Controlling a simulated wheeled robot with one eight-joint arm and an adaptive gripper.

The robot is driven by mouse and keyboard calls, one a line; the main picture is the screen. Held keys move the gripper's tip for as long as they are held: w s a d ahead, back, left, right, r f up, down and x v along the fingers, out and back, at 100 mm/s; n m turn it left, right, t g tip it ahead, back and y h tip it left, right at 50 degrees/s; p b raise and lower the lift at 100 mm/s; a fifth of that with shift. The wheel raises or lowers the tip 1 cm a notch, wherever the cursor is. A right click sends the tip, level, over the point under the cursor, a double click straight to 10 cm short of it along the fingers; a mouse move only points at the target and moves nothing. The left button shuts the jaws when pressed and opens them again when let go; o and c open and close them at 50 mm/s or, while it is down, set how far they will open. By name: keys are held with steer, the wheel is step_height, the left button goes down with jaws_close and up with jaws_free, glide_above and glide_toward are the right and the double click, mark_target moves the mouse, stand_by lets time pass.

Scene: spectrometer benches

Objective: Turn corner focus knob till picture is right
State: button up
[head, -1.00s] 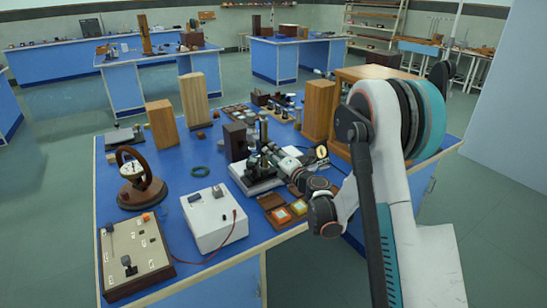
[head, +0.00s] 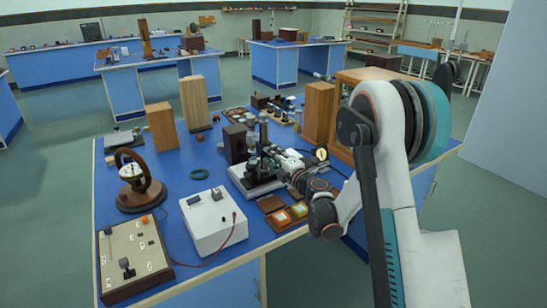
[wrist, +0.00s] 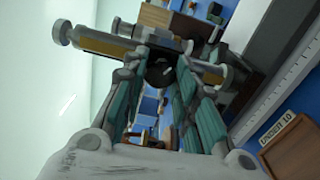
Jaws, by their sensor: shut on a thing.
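The instrument (head: 258,172), with a grey base and upright metal parts, stands near the middle of the blue bench. My gripper (head: 276,156) reaches it from the right. In the wrist view, my gripper's fingers (wrist: 160,75) are closed on a dark round knob (wrist: 159,70). A brass and grey tube (wrist: 105,44) crosses just beyond the fingertips. In the head view the knob is hidden by my gripper and the instrument. I cannot make out any focus picture.
A white box (head: 212,220) with a red lead, a switch panel (head: 130,258) and a round dial on a stand (head: 137,182) are at the left. Wooden blocks (head: 194,102) stand behind.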

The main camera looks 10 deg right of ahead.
steer(key=o, duration=1.1)
steer(key=v, duration=1.2)
